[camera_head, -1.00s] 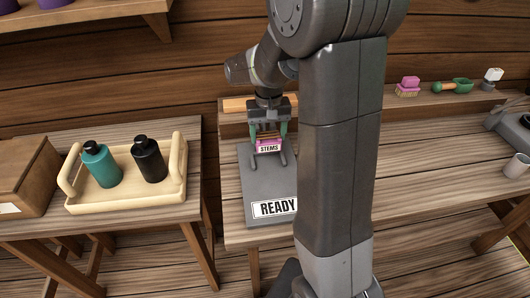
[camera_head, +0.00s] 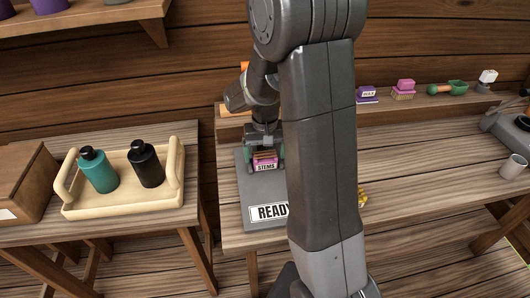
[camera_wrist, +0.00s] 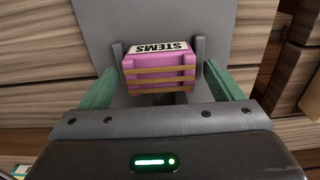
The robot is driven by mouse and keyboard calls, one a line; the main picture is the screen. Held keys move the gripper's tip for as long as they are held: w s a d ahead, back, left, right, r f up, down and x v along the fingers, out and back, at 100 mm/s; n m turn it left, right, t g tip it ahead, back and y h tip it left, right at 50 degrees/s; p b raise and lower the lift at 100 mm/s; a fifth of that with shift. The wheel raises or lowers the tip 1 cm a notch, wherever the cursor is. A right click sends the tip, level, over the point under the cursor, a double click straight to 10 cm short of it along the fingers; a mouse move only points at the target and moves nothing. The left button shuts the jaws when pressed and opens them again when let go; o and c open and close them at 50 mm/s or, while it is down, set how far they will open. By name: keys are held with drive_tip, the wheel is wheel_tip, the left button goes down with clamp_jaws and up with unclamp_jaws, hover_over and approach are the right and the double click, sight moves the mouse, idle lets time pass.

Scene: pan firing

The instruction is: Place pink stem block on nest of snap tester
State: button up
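The pink stem block (camera_wrist: 158,70), banded with tan strips and labelled STEMS, sits low between two grey upright posts of the snap tester in the wrist view. In the head view the block (camera_head: 265,161) is at the far part of the tester's grey plate (camera_head: 250,190), which bears a READY label. My gripper (camera_wrist: 160,66) has its green fingers on either side of the block, with visible gaps, so it looks open. In the head view my gripper (camera_head: 266,152) is directly over the block. The underside of the block and its contact with the nest are hidden.
A wooden tray (camera_head: 120,205) with a teal bottle (camera_head: 99,171) and a black bottle (camera_head: 146,163) stands on the left table.

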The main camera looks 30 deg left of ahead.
sight(265, 158)
wheel_tip(265, 158, up, 12)
drive_tip(key=shift+r, duration=0.2)
idle(0.5)
